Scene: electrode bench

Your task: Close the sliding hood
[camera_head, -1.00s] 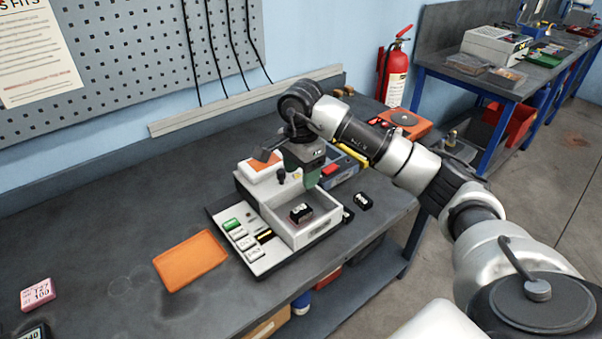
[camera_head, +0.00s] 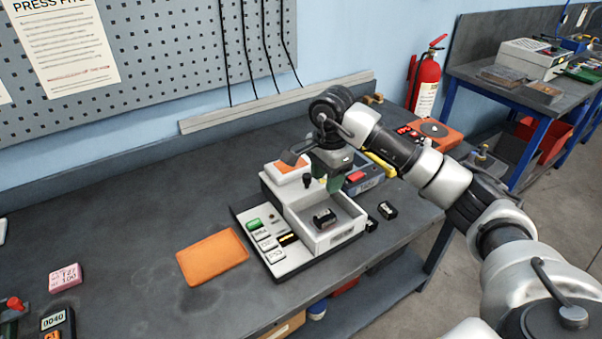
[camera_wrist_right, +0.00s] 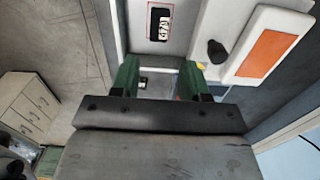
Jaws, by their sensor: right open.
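A white bench device (camera_head: 340,236) stands on the dark bench, with a black labelled block (camera_head: 323,217) in its open recess. A white part with an orange top (camera_head: 290,172), which looks like the sliding hood, sits at the device's back left. It shows at the right in the right wrist view (camera_wrist_right: 268,48), beside a black knob (camera_wrist_right: 215,50). My right gripper (camera_head: 329,178), with green fingers, is open above the back of the device. In the right wrist view its fingers (camera_wrist_right: 160,78) are apart with nothing held between them. Contact with the device cannot be told. My left gripper is not in view.
An orange mat (camera_head: 213,258) lies left of the device. Small black blocks (camera_head: 388,210) lie to its right, near the bench's edge. A grey box with a red button (camera_head: 358,178) stands behind. The bench (camera_head: 120,235) is mostly clear at the left.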

